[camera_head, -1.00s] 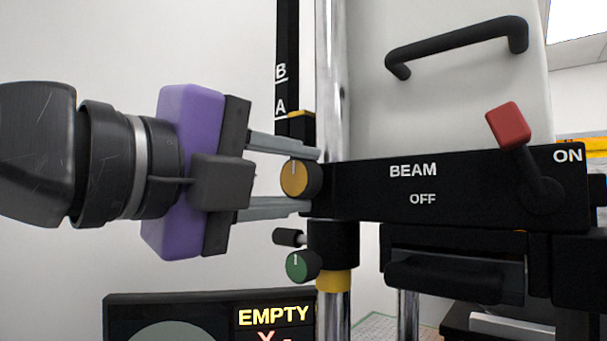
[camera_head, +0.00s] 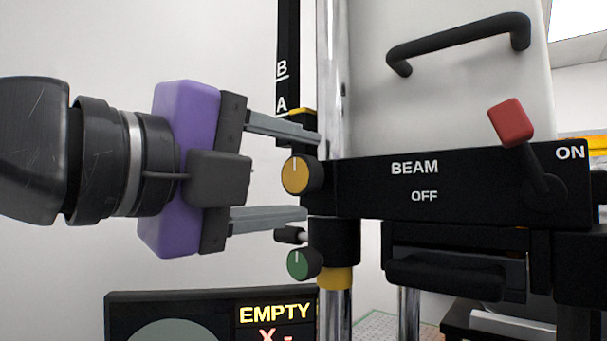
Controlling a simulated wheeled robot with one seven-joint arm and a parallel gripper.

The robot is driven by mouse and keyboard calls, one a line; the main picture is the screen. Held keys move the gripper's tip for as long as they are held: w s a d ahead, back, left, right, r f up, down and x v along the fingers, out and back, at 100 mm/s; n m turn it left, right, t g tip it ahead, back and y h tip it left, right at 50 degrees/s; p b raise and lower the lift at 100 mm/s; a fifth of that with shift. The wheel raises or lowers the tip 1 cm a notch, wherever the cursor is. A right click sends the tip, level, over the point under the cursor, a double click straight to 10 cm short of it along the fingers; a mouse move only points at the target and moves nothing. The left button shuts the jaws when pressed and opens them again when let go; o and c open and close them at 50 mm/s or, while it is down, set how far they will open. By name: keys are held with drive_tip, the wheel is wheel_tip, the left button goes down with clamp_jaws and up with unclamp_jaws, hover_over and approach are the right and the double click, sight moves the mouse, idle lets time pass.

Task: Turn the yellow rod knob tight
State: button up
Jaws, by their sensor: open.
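The yellow rod knob (camera_head: 296,174) is a round dial with a white pointer mark standing upright on its face. It sits on the black carriage at the chrome rod, left of the BEAM panel. My gripper (camera_head: 312,176) comes in from the left, its two grey fingers spread one above and one below the yellow knob. The fingers stand clear of the knob, with a visible gap on both sides. The upper fingertip overlaps the chrome rod in the picture; I cannot tell whether it touches.
A green knob (camera_head: 301,264) and a small black-tipped lever (camera_head: 289,235) sit just below the lower finger. The BEAM panel (camera_head: 450,180) with its red-topped lever (camera_head: 511,121) stands to the right. A screen (camera_head: 272,314) reading EMPTY is below. Free space lies left of the rod.

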drive_tip(key=b+v, duration=0.1)
drive_tip(key=v, duration=0.6)
drive_tip(key=shift+s+a, duration=0.2)
drive_tip(key=shift+s, duration=0.05)
